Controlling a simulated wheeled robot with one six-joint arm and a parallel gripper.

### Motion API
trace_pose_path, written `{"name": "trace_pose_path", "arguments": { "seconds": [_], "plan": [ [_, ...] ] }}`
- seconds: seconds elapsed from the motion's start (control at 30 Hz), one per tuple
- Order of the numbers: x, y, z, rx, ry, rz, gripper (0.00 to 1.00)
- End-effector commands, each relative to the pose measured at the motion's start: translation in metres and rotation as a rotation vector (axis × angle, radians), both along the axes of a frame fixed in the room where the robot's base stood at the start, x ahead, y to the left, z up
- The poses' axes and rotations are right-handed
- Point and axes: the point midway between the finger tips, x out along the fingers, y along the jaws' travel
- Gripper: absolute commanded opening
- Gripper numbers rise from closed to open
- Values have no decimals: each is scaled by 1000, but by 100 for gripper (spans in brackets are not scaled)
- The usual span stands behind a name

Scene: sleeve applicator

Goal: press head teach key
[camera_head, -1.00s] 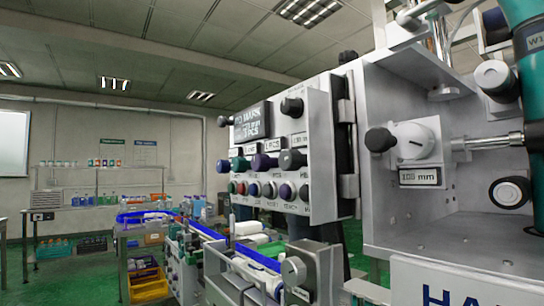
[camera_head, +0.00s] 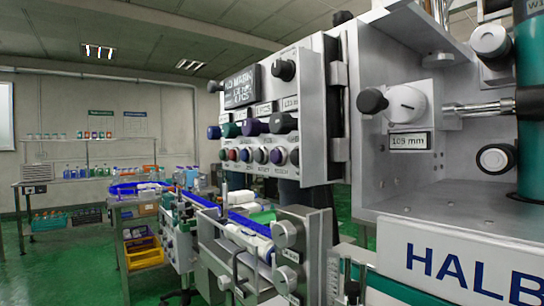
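A grey control panel (camera_head: 312,120) stands in the middle of the view, seen at a slant. It has a dark display (camera_head: 241,88) with white text and a black knob (camera_head: 284,70) at the top. My gripper is not in view.
At right, an open metal housing (camera_head: 480,200) holds a black-knobbed dial (camera_head: 406,104), a "mm" label (camera_head: 409,141) and a green column (camera_head: 530,110). A conveyor with white bottles (camera_head: 258,245) runs below the panel. Shelves (camera_head: 90,180) stand far left. Green floor (camera_head: 60,270) is open at lower left.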

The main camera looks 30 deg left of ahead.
Motion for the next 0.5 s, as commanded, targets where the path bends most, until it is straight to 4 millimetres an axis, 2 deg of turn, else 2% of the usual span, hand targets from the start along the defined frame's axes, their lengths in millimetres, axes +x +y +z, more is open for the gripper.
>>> {"name": "trace_pose_path", "arguments": {
  "seconds": [0.03,0.1,0.5],
  "plan": [
    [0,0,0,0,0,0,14],
    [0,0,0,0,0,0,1],
    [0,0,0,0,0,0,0]
  ]
}}
